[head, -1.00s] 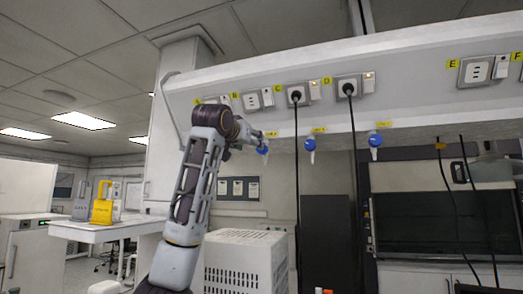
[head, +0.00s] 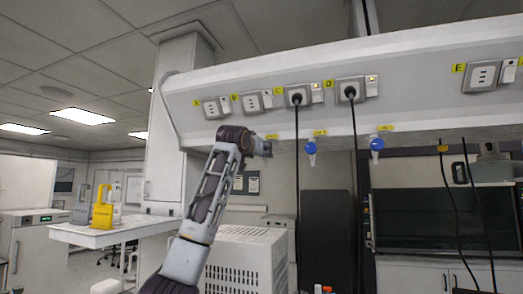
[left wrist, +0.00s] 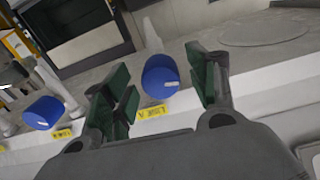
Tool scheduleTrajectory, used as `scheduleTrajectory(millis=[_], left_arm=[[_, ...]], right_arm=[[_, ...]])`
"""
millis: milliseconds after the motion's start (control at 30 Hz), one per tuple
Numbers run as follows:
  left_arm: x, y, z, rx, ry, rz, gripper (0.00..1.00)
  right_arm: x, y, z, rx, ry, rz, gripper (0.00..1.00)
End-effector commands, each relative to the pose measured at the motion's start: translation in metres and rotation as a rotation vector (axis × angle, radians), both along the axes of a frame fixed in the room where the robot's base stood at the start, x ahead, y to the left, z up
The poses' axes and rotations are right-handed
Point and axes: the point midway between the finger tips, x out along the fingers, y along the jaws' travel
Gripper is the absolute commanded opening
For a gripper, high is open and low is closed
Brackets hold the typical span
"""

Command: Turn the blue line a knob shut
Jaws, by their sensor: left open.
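The blue line A knob (left wrist: 160,76) shows in the left wrist view, above its yellow label (left wrist: 153,112). My left gripper (left wrist: 162,84) is open, with one green-padded finger on each side of the knob in the picture. A gap shows on both sides of the knob; how deep it sits between the pads is unclear. In the head view my left gripper (head: 263,148) is below the shelf's yellow label (head: 271,137) and hides this knob. My right gripper is not in view.
A second blue knob (left wrist: 42,112) is left of my gripper in the wrist view. The head view shows two blue knobs, a nearer one (head: 310,146) and one further right (head: 377,143). Black cables (head: 297,190) hang from the socket shelf (head: 420,60) right of my gripper.

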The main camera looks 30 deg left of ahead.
Motion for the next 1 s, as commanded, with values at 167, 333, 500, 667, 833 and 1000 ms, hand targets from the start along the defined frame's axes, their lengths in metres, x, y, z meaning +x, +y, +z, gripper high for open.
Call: scheduleTrajectory(millis=[167,333,500,667,833,1000], left_arm=[[0.012,0.003,0.002,0.000,0.000,0.000,0.58],[0.018,0.004,0.001,0.000,-0.001,0.000,0.58],[0.019,0.004,0.000,0.000,-0.001,0.000,0.58],[0.018,0.004,0.000,0.000,-0.001,0.000,0.56],[0.018,0.004,0.000,-0.001,-0.001,0.000,0.34],[0.018,0.004,0.000,0.000,-0.001,0.000,0.13]], right_arm=[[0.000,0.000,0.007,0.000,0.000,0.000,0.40],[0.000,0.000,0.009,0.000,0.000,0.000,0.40],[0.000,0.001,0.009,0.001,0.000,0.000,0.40],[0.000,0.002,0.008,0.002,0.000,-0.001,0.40],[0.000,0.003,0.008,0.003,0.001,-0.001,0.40],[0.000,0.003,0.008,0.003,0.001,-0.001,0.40]])
